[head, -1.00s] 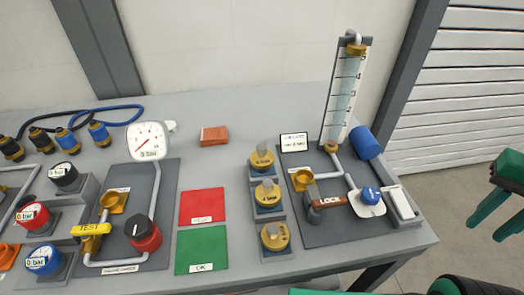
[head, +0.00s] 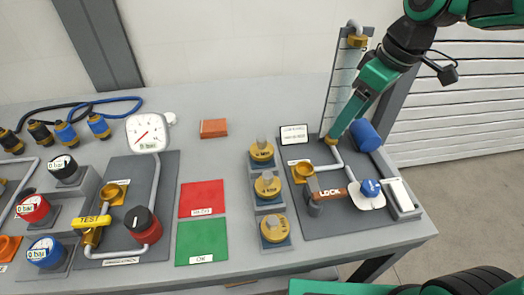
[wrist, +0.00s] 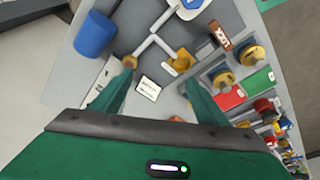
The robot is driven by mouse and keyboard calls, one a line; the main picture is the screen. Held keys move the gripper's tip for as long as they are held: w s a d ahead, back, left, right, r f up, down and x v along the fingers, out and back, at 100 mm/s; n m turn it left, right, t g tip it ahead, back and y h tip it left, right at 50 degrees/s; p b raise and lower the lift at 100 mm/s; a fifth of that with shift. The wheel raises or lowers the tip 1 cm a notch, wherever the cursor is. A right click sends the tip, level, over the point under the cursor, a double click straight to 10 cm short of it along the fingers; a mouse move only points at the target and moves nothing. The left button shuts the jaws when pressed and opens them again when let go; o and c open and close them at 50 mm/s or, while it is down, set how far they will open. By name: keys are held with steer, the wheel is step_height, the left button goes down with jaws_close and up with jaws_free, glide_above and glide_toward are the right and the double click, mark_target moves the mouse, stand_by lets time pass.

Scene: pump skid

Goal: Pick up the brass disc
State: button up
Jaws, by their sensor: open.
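I cannot tell which one the task means. In the wrist view, two discs show at the right, one disc (wrist: 222,78) beside another disc (wrist: 252,57). My gripper (head: 340,132) is in front of the sight tube, right of the rack, pointing down. In the wrist view my gripper (wrist: 158,75) is open and empty, its fingers apart above the panel, away from the discs.
The sight tube (head: 342,85) stands upright close to my gripper. A blue cylinder (head: 366,135), a brown LOCK tag (head: 331,193) and a brass cup (head: 303,171) are nearby. Red (head: 202,198) and green (head: 202,241) mats lie left of the rack.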

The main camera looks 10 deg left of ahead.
mark_target(263, 140)
steer(key=a+f+n, duration=0.1)
steer(key=a+n, duration=0.1)
steer(key=a, duration=0.3)
steer(key=s+a+n+y, duration=0.1)
steer(key=a+n, duration=0.1)
steer(key=a, duration=0.4)
steer(key=a+f+n+g, duration=0.1)
steer(key=a+n, duration=0.1)
steer(key=a, duration=0.4)
steer(key=shift+s+f+y, duration=0.25)
steer(key=shift+f+y, duration=0.05)
steer(key=shift+x, duration=2.9)
steer(key=shift+s, duration=0.2)
steer(key=c, duration=1.3)
